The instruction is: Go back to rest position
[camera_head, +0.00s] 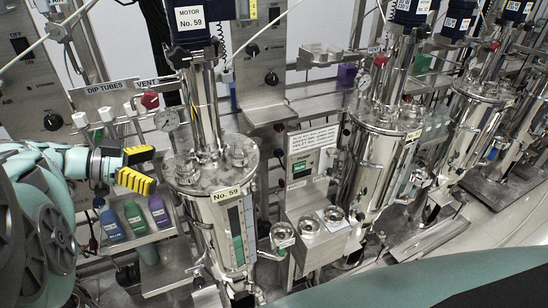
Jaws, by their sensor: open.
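My gripper (141,168) is at the left of the head view, at the end of my pale green arm. Its two yellow-padded fingers are apart, with nothing between them. It is in front of the dip tubes and vent panel, just left of the steel vessel labelled No. 59 (225,215). I cannot tell how large the gap to the vessel is. No rest position is marked in view.
More steel vessels (372,165) stand in a row to the right. Blue, green and purple labelled containers (135,217) sit below my gripper. Clear floor (510,222) shows at the right.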

